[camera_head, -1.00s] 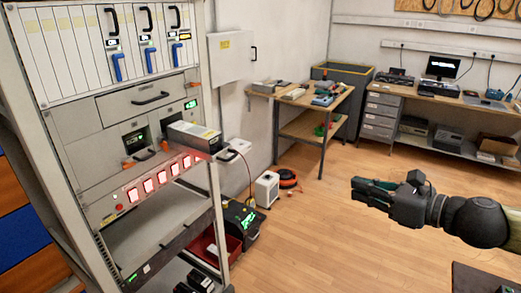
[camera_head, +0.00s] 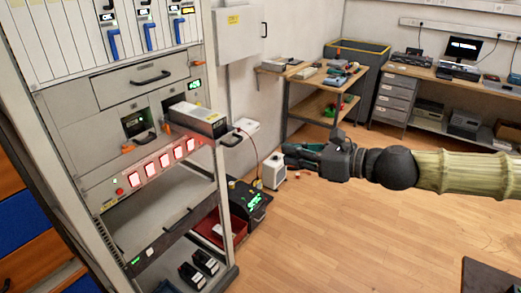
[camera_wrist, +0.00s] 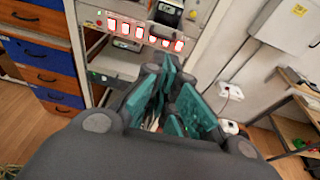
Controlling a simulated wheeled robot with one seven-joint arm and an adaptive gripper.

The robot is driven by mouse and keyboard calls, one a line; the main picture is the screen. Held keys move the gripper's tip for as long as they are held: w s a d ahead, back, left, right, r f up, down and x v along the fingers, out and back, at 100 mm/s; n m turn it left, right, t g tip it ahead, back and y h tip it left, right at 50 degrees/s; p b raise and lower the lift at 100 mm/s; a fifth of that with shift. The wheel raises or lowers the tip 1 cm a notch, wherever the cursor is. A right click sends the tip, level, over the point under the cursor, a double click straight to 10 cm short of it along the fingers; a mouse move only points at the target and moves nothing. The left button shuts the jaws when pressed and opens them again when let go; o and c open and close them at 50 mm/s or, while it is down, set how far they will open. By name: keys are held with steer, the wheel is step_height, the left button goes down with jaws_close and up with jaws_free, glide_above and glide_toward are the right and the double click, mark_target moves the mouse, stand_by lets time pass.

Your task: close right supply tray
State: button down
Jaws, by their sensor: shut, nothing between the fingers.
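The right supply tray (camera_head: 198,118) is a grey box with a handle on its front. It sticks out of the right bay of the rack, above the row of red-lit buttons. The left bay (camera_head: 137,126) beside it has its unit flush in the rack. My gripper (camera_head: 290,156) is shut and empty, to the right of the tray and apart from it, a little lower in the head view. In the wrist view the teal fingers (camera_wrist: 172,98) point toward the rack, and the tray (camera_wrist: 168,13) shows at the top edge, partly cut off.
The rack's right post (camera_head: 222,200) stands below the tray. A drawer (camera_head: 143,83) with a black handle is above it, shut. A white wall box (camera_head: 240,33), a workbench (camera_head: 322,88) and a small white unit (camera_head: 273,171) lie beyond. Open floor is at right.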

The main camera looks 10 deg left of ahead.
steer(key=p+x, duration=0.4)
steer(key=x, duration=0.9)
steer(key=shift+w+a, duration=0.15)
